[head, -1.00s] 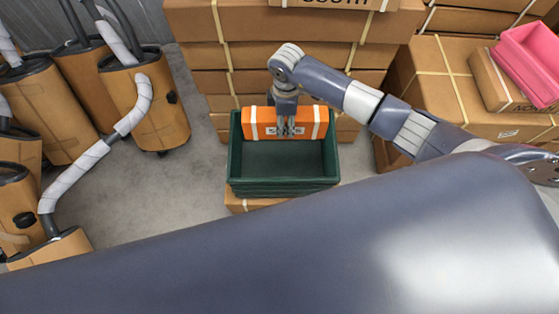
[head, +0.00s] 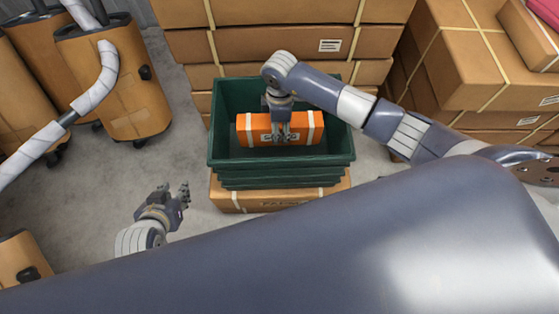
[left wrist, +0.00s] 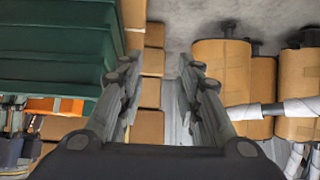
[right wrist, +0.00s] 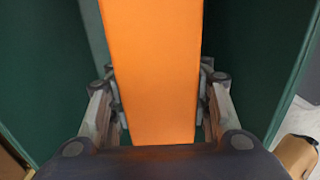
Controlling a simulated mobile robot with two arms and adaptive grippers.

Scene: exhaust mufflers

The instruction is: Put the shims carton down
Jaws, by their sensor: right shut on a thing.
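The shims carton (head: 257,128) is an orange box with white bands. It is inside a dark green crate (head: 225,175), within its walls. In the right wrist view the carton (right wrist: 155,60) fills the space between the fingers. My right gripper (head: 282,136) is shut on the carton from above. Whether the carton's underside touches the crate floor is hidden. My left gripper (head: 180,196) is open and empty, to the left of the crate and apart from it. In the left wrist view its fingers (left wrist: 160,100) are wide apart.
The green crate sits on a cardboard box (head: 270,202). Stacked cartons (head: 270,45) stand behind it, and more (head: 490,70) at the right. Wrapped mufflers (head: 110,85) stand at the left. Grey floor (head: 110,180) is free between them and the crate.

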